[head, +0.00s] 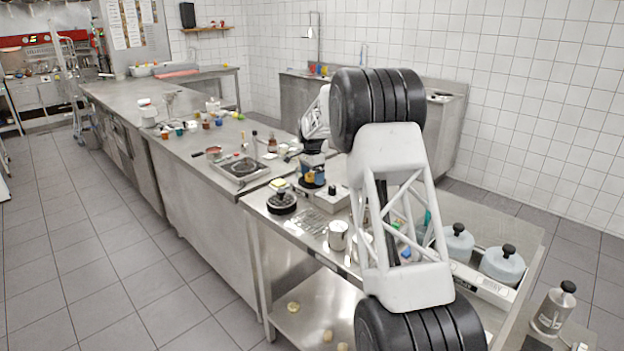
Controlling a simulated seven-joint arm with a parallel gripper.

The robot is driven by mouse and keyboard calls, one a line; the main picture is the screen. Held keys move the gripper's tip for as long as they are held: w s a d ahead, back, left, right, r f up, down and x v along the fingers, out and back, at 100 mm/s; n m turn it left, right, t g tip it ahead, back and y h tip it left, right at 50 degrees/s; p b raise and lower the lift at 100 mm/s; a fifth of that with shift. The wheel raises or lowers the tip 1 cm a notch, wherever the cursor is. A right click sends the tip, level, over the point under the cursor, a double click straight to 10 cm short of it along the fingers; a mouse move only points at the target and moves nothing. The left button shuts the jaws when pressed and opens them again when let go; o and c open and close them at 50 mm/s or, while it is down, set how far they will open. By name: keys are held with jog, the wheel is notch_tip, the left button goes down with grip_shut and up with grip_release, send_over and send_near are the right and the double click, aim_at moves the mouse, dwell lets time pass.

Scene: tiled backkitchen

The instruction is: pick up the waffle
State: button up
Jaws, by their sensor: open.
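I cannot single out the waffle with certainty in the head view. Small round tan pieces (293,307) lie on the lower shelf and look like food, but are too small to identify. My gripper (312,184) appears there, dark with blue parts, small and partly merged with the things behind. It is open, and I see nothing held in it.
A steel pitcher (338,236) stands on the near counter. A hot plate (240,168) and several small jars occupy the long counter. My arm hides part of the near counter.

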aim_at(312, 175)
jog(key=shift+c, duration=0.3)
jog(key=c, duration=1)
jog(key=shift+o, duration=0.2)
jog(key=shift+r, duration=0.1)
jog(key=shift+r, duration=1.7)
jog(key=s+d+r, duration=0.1)
jog(key=s+d, duration=0.1)
jog(key=s, duration=1.3)
jog(key=shift+s+d+r, duration=0.25)
jog(key=shift+s+d, duration=0.1)
